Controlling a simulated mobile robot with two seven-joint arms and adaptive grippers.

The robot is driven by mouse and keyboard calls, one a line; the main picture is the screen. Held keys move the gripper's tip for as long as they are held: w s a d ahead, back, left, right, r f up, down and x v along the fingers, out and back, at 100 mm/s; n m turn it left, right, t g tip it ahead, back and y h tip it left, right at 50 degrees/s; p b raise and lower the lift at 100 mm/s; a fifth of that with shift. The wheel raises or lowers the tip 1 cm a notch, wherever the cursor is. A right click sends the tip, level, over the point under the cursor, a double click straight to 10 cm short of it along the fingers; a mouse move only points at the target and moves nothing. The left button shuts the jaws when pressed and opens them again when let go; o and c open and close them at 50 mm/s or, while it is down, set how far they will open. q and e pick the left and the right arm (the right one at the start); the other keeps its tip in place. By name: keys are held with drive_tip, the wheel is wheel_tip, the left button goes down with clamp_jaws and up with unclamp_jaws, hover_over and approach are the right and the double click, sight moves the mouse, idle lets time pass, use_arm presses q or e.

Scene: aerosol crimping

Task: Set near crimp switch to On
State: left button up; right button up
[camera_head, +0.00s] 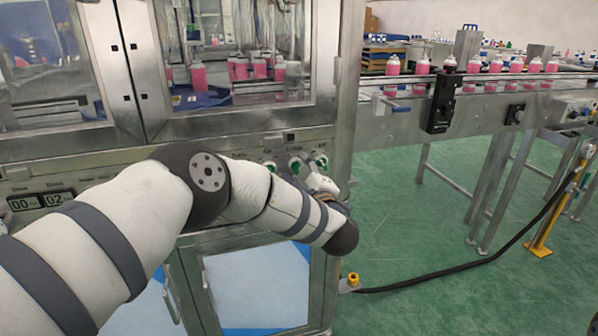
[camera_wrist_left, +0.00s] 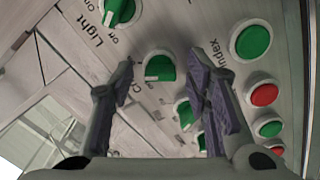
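In the left wrist view my left gripper (camera_wrist_left: 160,74) is open, its two fingers spread to either side of a green rotary switch (camera_wrist_left: 160,67). The label beside this switch starts with "C" and is mostly hidden by the left finger. The fingers do not visibly grip the switch. Another green switch (camera_wrist_left: 185,112) sits below it, close to the right finger. In the head view my left arm reaches to the machine's front panel, where green switches (camera_head: 295,165) show; its wrist hides much of the gripper. My right gripper is not in view.
The Light switch (camera_wrist_left: 118,10) is above in the wrist view. A green button (camera_wrist_left: 250,40) and a red button (camera_wrist_left: 263,94) are on the right. A conveyor (camera_head: 490,97) with pink bottles runs right. A black hose (camera_head: 450,270) lies on the green floor.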

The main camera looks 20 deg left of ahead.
use_arm(q)
drive_tip(key=v, duration=1.2)
